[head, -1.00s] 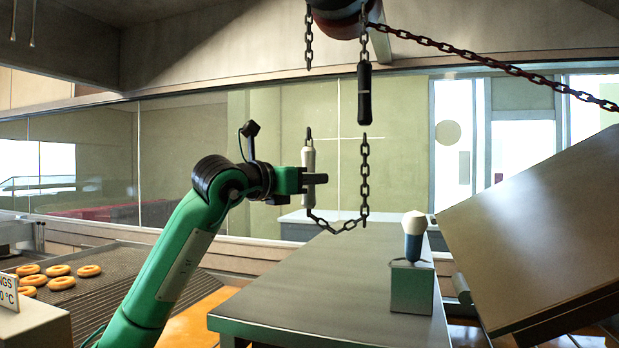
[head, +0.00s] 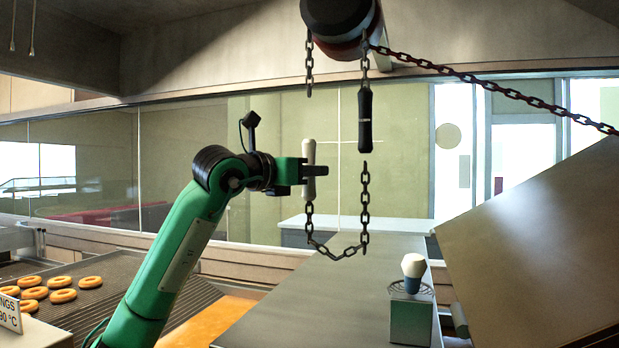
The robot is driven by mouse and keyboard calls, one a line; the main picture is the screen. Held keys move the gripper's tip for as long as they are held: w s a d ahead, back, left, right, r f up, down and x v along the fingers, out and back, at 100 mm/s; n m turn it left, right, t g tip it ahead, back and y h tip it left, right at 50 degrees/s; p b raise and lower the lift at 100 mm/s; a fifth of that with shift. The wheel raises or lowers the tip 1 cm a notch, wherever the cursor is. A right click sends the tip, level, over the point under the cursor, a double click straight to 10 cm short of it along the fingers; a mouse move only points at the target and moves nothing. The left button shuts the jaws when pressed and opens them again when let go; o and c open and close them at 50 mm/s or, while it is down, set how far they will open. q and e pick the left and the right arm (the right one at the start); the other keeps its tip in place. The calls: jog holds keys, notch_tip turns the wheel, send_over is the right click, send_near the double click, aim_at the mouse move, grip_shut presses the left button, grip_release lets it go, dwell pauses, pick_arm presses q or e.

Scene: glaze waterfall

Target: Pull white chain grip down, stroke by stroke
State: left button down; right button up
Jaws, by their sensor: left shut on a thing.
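A dark chain loop (head: 340,254) hangs below the white grip and rises on the right to the black chain grip (head: 365,121). The black grip hangs higher than the white one. Both chain sides run up toward the dark, round hoist drum (head: 340,22) at the top. My right gripper is not in view.
A grey table (head: 300,295) lies below the loop, with a brush (head: 412,268) in a green block (head: 410,318). A tilted dark panel (head: 550,240) fills the right, with a taut chain (head: 480,80) above it. Ring doughnuts (head: 62,295) lie on a rack at left.

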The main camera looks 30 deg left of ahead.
pick_arm(q)
notch_tip(320, 180, up, 10)
jog(key=p, duration=0.6)
jog(key=shift+f, duration=0.25)
